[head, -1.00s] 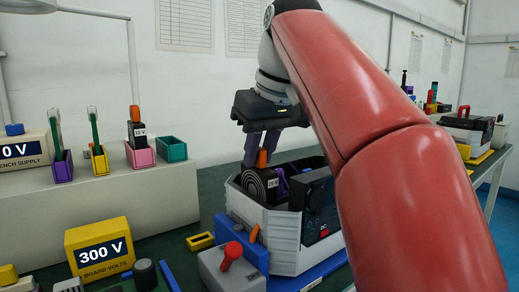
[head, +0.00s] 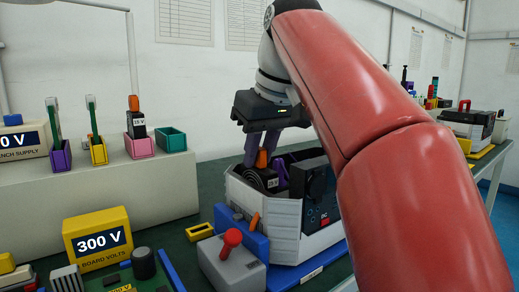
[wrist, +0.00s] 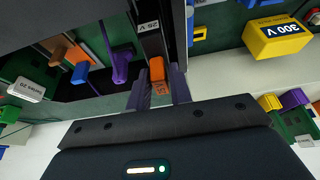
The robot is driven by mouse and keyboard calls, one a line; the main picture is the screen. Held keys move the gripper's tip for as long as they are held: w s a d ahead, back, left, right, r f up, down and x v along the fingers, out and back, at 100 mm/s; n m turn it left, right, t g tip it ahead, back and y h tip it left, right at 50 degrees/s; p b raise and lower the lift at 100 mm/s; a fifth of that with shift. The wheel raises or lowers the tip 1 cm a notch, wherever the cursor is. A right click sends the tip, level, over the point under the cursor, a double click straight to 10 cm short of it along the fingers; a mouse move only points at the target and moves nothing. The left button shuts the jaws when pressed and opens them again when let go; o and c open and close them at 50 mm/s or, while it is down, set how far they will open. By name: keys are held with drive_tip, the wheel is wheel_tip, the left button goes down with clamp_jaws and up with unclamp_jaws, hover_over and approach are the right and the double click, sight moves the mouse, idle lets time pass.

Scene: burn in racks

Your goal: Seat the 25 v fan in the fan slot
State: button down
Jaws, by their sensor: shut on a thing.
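The 25 V fan is a black block with a ringed face and an orange tab (head: 262,158). In the head view the fan (head: 262,180) is partly below the rim of the white, many-sided rack housing (head: 272,218). My gripper (head: 262,150) is shut on the orange tab, its purple fingers on either side. In the wrist view the gripper (wrist: 160,90) holds the tab (wrist: 158,72), and the fan's "25 V" label (wrist: 150,25) shows beyond it. The housing walls hide the fan's lower part and the fan slot, so I cannot tell whether it touches bottom.
A black module (head: 317,190) stands in the housing, right of the fan. A grey box with a red lever (head: 231,255) stands in front. A yellow 300 V meter (head: 97,240) is at left. Coloured bins, including an empty teal one (head: 171,140), line the shelf behind.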

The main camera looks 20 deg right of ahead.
sight(260, 167)
drive_tip(key=shift+f+b, duration=1.35)
drive_tip(key=shift+f, duration=0.5)
drive_tip(key=c, duration=1.2)
unclamp_jaws()
drive_tip(key=shift+r, duration=0.1)
drive_tip(key=shift+r, duration=0.2)
drive_tip(key=p+v, duration=0.3)
drive_tip(key=v, duration=0.4)
drive_tip(key=shift+s+d+r+p, duration=0.1)
drive_tip(key=shift+d+r+p, duration=0.1)
drive_tip(key=shift+p, duration=0.1)
